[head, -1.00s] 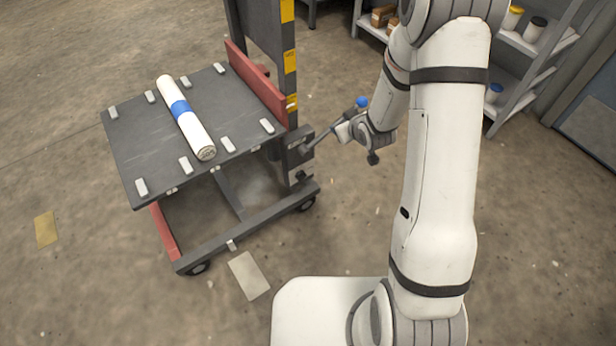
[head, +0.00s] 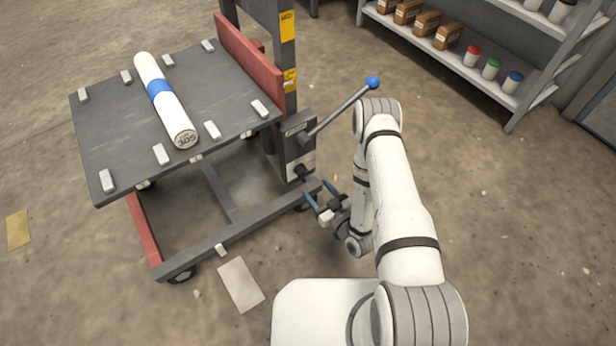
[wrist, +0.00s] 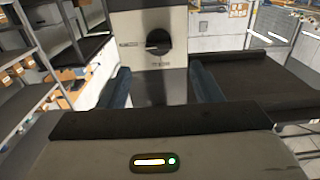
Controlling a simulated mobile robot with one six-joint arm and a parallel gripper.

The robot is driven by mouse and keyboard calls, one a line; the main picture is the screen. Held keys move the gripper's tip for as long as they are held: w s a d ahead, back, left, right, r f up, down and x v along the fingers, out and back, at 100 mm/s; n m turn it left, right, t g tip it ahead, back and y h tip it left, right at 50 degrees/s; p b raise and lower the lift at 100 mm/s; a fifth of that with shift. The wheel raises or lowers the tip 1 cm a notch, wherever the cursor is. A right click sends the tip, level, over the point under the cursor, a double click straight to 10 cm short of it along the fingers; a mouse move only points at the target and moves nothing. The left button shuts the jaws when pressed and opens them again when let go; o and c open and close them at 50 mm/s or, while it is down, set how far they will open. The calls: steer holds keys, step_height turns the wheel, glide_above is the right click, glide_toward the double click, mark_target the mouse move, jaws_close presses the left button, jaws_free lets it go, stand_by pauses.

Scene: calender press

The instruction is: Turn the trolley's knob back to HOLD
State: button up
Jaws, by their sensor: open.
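The trolley (head: 88,135) has a dark flat deck and a grey control box (head: 292,137) on its post. A black knob (head: 300,171) sits on the lower pale panel of that box. In the wrist view the knob (wrist: 158,42) shows on the pale panel, with small dark labels to its left and below it. The labels are too small to read, and I cannot tell which one the knob points at. My gripper (head: 319,191) is open and empty, its blue fingers just short of the knob. In the wrist view the fingertips (wrist: 162,84) stand apart, either side of and below the knob.
A lever (head: 342,110) with a blue ball end sticks out from the box, above my gripper. A white roll (head: 166,100) with a blue band lies on the deck. Shelves (head: 470,38) with boxes and jars stand at back right. The floor right of my arm is clear.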

mark_target(303, 173)
steer(key=b+x, duration=0.2)
steer(key=x, duration=0.5)
steer(key=shift+w, duration=0.15)
steer(key=shift+c, duration=0.2)
steer(key=c, duration=1)
steer(key=shift+o, duration=0.2)
